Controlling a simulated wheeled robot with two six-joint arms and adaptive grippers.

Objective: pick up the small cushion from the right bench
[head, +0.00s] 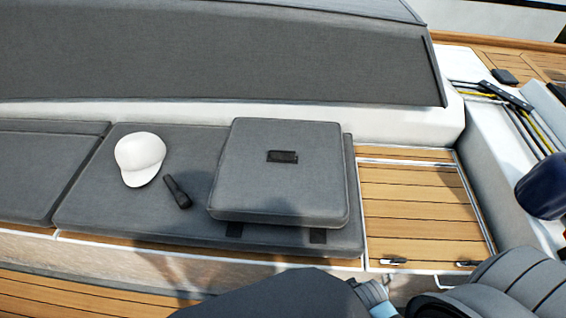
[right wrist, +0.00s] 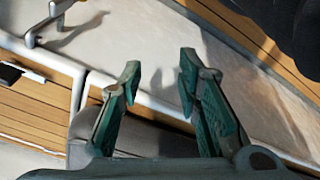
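The small cushion (head: 280,170) is a grey square pad with a dark label patch on top. In the head view it lies flat on the long grey bench cushion (head: 110,210), near its right end. My right gripper (right wrist: 158,72) shows in the right wrist view with its two green fingers apart and nothing between them. The small cushion cannot be made out for certain in that view. I cannot see my left gripper in either view.
A white cap (head: 140,157) and a black flashlight (head: 177,191) lie left of the small cushion. A wooden slatted panel (head: 415,205) is to its right. A grey backrest (head: 220,60) rises behind. Ropes (head: 505,105) run at the right.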

